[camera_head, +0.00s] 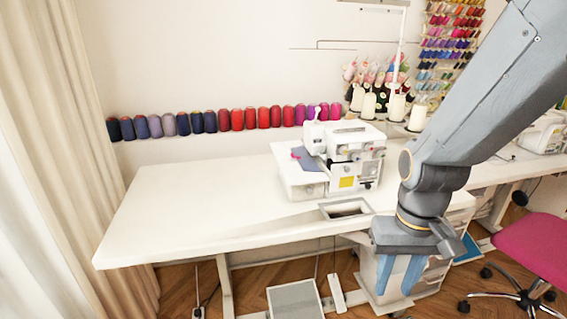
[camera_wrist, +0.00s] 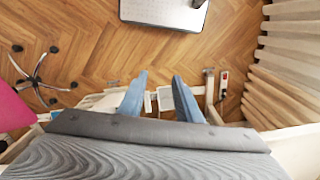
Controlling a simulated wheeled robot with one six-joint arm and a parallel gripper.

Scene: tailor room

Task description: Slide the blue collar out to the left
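The blue collar (camera_head: 308,161) is a small flat blue-violet piece at the left side of the white sewing machine (camera_head: 347,157) on the table. A pink bit shows beside it. Its right part is hidden by the machine, and I cannot tell how it is held. My gripper (camera_head: 398,276) points down in front of the table's front edge, right of and well below the collar. Its two blue fingers are apart with nothing between them. The wrist view shows the spread fingers (camera_wrist: 159,95) and no collar.
The white table (camera_head: 190,205) is clear left of the machine. A rectangular opening (camera_head: 347,210) lies near its front edge. Thread spools (camera_head: 237,119) line the wall behind. A pink chair (camera_head: 535,245) stands right, a grey pedal (camera_head: 295,299) lies below, and a curtain (camera_head: 45,150) hangs left.

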